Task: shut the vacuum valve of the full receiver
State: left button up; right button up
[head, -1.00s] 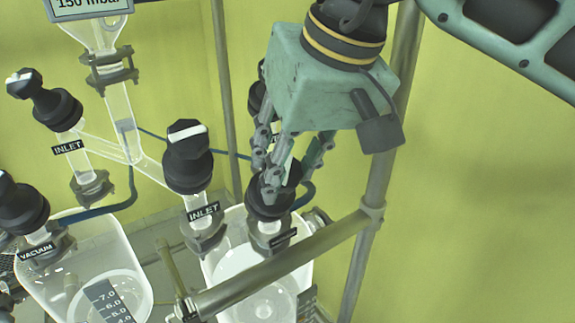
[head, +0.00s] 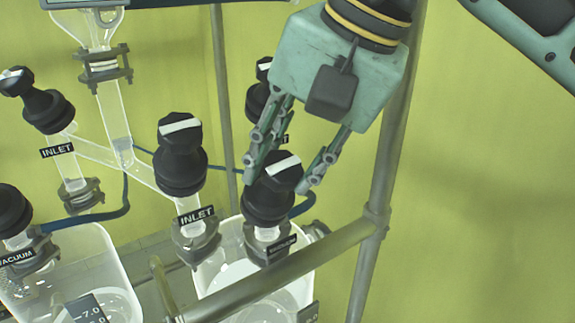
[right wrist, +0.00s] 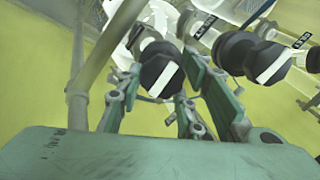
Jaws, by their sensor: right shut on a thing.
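The black valve knob (head: 268,203) with a white bar on top stands on the right receiver (head: 212,275), above a tilted label that I cannot read clearly. My right gripper (head: 278,182) reaches down from above and is shut on this knob, one finger on each side. In the right wrist view the knob (right wrist: 158,70) sits between the fingers of the gripper (right wrist: 160,80), its white bar showing. The left receiver (head: 105,260) has a valve labelled VACUUM (head: 12,208), cut off at the left edge. I cannot tell the receivers' fill levels. My left gripper is not in view.
An INLET valve (head: 180,155) stands just left of the held knob, and another INLET valve (head: 45,108) is farther left. A dark valve (head: 258,100) is behind my gripper. A metal rail (head: 290,265) crosses in front, joined to a post (head: 385,160).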

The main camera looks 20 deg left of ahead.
jog(key=shift+f, duration=0.15)
dwell(0.4)
jog(key=o, duration=1.1)
jog(key=shift+d, duration=0.15)
jog(key=shift+r, duration=0.25)
jog(key=v, duration=1.1)
jog(key=shift+d+r, duration=0.15)
jog(key=shift+r, duration=0.1)
